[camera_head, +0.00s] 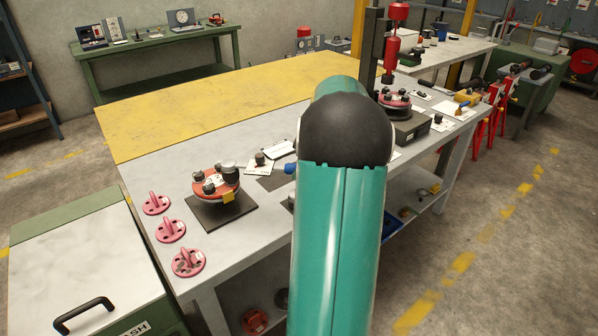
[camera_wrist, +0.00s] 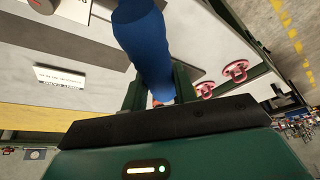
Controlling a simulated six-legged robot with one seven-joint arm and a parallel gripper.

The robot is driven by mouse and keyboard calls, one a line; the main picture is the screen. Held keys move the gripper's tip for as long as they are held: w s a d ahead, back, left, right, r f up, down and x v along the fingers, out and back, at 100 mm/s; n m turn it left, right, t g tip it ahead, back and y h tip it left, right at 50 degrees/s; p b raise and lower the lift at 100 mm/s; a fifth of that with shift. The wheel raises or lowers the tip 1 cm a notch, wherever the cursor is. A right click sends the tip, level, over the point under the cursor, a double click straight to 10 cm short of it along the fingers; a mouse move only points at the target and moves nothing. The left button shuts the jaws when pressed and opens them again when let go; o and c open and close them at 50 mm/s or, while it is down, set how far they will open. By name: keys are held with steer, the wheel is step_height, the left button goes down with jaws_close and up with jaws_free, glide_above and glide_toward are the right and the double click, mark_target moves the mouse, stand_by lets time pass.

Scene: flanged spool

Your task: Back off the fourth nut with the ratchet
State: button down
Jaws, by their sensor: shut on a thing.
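My gripper (camera_wrist: 157,82) is shut on the blue handle (camera_wrist: 148,45) of the ratchet in the wrist view. The handle extends out of the top of that view, so the ratchet's head is hidden there. In the head view my gripper is hidden behind my arm, and a small blue piece (camera_head: 290,168) shows at the arm's left edge. The red flanged spool (camera_head: 206,190) sits on a dark plate (camera_head: 222,215) at the table's left, with dark nuts around its flange and a yellow tag. I cannot tell whether the ratchet touches a nut.
Three pink flanged pieces (camera_head: 171,230) stand along the table's left edge. A green cabinet (camera_head: 80,260) is at the lower left. Behind my arm, a red-topped press (camera_head: 392,50) stands over another red flanged part (camera_head: 395,100). The yellow table area (camera_head: 220,100) is clear.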

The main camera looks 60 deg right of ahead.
steer(key=shift+r, duration=2.35)
steer(key=shift+s, duration=0.1)
